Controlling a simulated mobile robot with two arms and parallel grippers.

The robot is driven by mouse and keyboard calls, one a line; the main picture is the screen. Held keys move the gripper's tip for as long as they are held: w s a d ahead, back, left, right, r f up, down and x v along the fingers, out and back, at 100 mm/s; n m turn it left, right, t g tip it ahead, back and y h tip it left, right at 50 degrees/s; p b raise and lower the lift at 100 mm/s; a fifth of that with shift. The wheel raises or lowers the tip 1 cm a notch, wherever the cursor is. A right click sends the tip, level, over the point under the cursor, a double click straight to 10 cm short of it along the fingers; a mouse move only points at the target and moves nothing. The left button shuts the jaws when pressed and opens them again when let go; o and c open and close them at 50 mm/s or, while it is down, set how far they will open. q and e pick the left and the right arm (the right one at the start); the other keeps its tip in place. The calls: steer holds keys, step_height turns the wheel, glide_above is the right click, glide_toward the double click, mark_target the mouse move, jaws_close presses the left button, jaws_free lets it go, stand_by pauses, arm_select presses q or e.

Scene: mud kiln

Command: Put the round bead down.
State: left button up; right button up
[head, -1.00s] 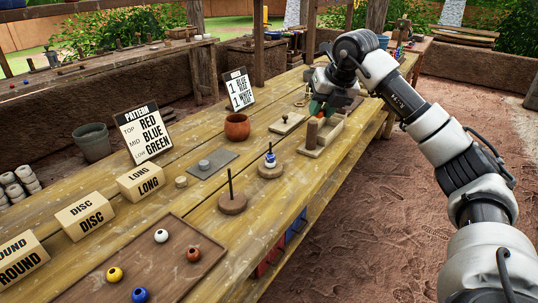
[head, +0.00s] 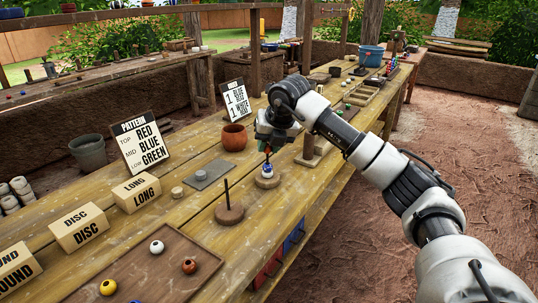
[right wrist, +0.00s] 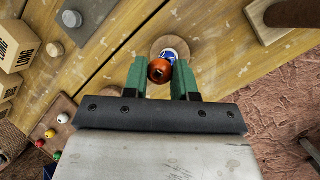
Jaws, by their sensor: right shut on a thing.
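My right gripper (right wrist: 160,82) has green fingers and is shut on a round, orange-red bead (right wrist: 160,70). In the head view the right gripper (head: 268,147) is over a round wooden stand (head: 267,182). Blue and white beads (head: 267,170) are stacked on that stand. In the right wrist view the held bead partly covers the blue and white stack (right wrist: 170,56); I cannot tell whether they touch. My left gripper is not in view.
Nearer on the bench, a second stand (head: 229,214) has a bare upright peg. A tray (head: 195,243) holds loose beads. A clay pot (head: 235,137), a pattern card (head: 146,148) and labelled blocks (head: 137,194) stand to the left. Wooden holders lie beyond the gripper.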

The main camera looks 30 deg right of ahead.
steer(key=shift+f, duration=1.5)
steer(key=shift+f, duration=0.1)
steer(key=shift+f, duration=0.1)
steer(key=o, duration=0.9)
